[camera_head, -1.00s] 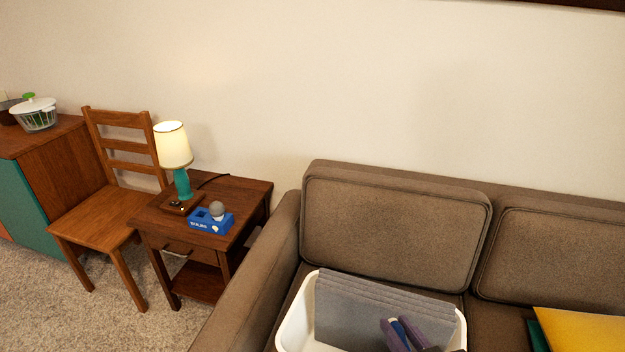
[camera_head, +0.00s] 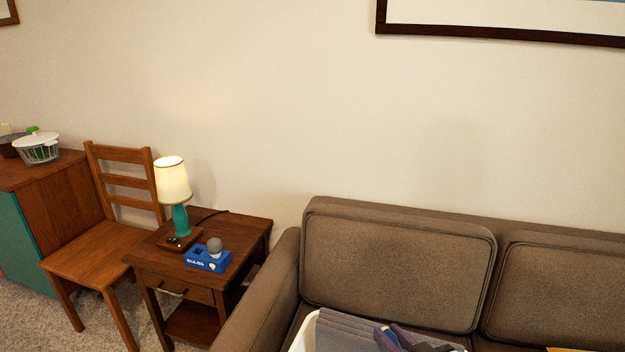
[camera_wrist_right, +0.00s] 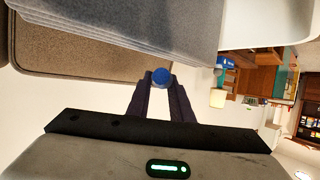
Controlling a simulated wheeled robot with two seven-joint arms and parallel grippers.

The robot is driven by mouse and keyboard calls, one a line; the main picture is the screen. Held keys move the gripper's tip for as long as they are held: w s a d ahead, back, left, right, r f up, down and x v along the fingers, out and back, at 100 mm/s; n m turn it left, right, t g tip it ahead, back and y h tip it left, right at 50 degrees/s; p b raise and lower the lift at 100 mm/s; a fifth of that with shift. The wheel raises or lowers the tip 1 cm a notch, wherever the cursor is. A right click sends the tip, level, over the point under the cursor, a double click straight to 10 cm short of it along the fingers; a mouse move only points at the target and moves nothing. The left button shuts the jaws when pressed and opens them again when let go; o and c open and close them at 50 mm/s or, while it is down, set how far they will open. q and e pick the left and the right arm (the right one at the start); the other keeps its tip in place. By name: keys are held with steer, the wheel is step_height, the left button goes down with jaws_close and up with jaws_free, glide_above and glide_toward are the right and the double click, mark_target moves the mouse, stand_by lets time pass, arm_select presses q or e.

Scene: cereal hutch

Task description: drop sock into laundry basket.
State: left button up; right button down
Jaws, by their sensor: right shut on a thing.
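The laundry basket (camera_head: 304,336) is white and stands on the sofa seat, cut off by the lower edge of the head view. Grey folded cloth (camera_head: 345,332) stands in it. My right gripper (camera_head: 398,337) has dark purple fingers and shows in front of the cloth at the bottom of the head view. In the right wrist view, my right gripper (camera_wrist_right: 160,88) is shut on a small blue bundle (camera_wrist_right: 160,76), which looks like the sock. The grey cloth fills the top of that view, close beyond the fingertips. My left gripper is not in view.
A brown sofa (camera_head: 398,262) stands against the wall. Left of it is a side table (camera_head: 190,282) with a lit lamp (camera_head: 173,182) and a blue box (camera_head: 207,260). A wooden chair (camera_head: 100,255) is further left. A yellow thing (camera_head: 568,350) shows at the lower right.

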steer(key=shift+f, duration=0.6)
steer(key=c, duration=1.5)
jaws_free()
arm_select(q)
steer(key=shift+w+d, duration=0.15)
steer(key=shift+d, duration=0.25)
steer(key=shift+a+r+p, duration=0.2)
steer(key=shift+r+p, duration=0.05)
steer(key=shift+p, duration=0.1)
arm_select(e)
steer(key=v, duration=1)
steer(key=shift+s+d+r, duration=0.1)
steer(key=shift+s, duration=0.05)
